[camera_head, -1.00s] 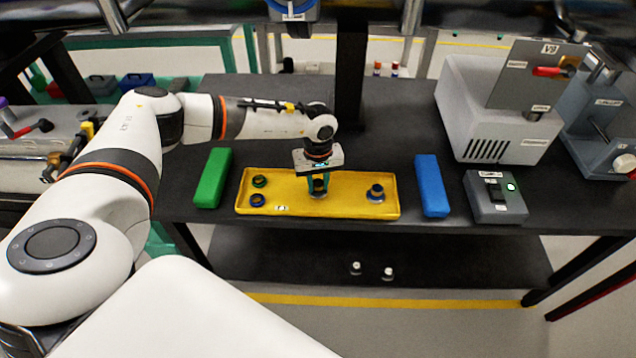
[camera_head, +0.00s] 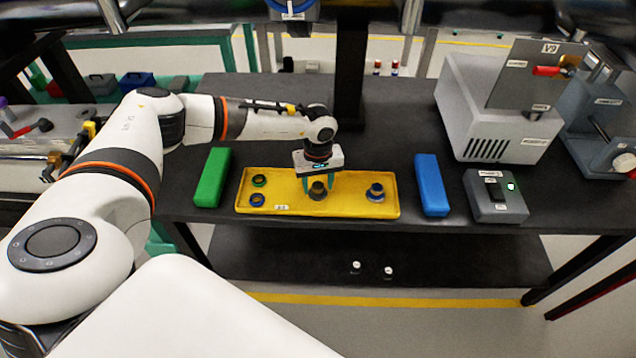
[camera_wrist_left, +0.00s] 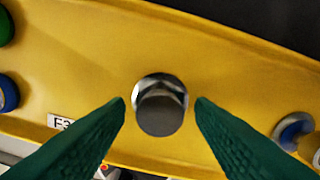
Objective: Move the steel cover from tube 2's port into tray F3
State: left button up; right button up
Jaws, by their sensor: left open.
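The steel cover (camera_head: 318,190) stands in the yellow tray F3 (camera_head: 345,209), near its middle. It has a dark round top and a shiny rim, and it also shows in the left wrist view (camera_wrist_left: 161,108). My left gripper (camera_head: 317,184) is right over the cover, pointing down. Its green fingers (camera_wrist_left: 160,104) are open, one on each side of the cover, with a gap on both sides. Tube 2's port cannot be made out. My right gripper is not in view.
Tray F3 also holds a green ring (camera_head: 260,181), a blue ring (camera_head: 257,199) and a blue-based dark piece (camera_head: 376,193). A green block (camera_head: 212,178) and a blue block (camera_head: 431,185) flank the tray. A grey switch box (camera_head: 495,197) stands further right.

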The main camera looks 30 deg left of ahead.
aim_at(318, 185)
pick_arm(q)
notch_tip(318, 185, up, 12)
jog(key=shift+f+b, duration=0.2)
jog(key=shift+b, duration=0.15)
dwell(1.4)
